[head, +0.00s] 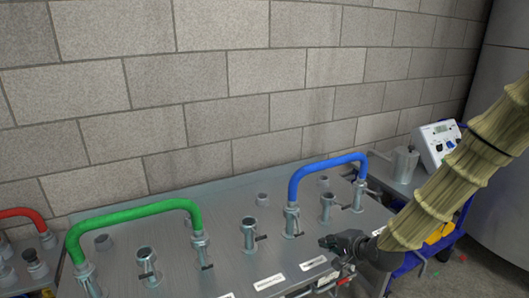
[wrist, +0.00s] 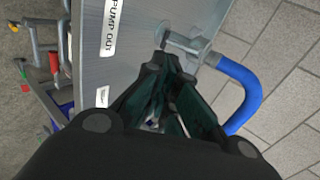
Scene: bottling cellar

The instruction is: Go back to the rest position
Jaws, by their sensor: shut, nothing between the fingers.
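My gripper (head: 330,242) is at the front right of the metal panel (head: 229,227) in the head view, at the end of my sleeved arm. It is shut and empty, and its fingers (wrist: 166,88) show in the wrist view. It is in front of the blue hose (head: 328,161), apart from it in the head view. The blue hose also shows in the wrist view (wrist: 246,88), to the right of the fingers. Its two ends sit on ports of the panel. A white label reading "PUMP OUT" (wrist: 110,27) shows in the wrist view.
A green hose (head: 133,211) arches between two ports on the left of the panel. A red hose (head: 22,212) is at the far left. Several upright ports stand between. A white control box (head: 436,141) and a metal jug (head: 404,163) stand at the right. A block wall is behind.

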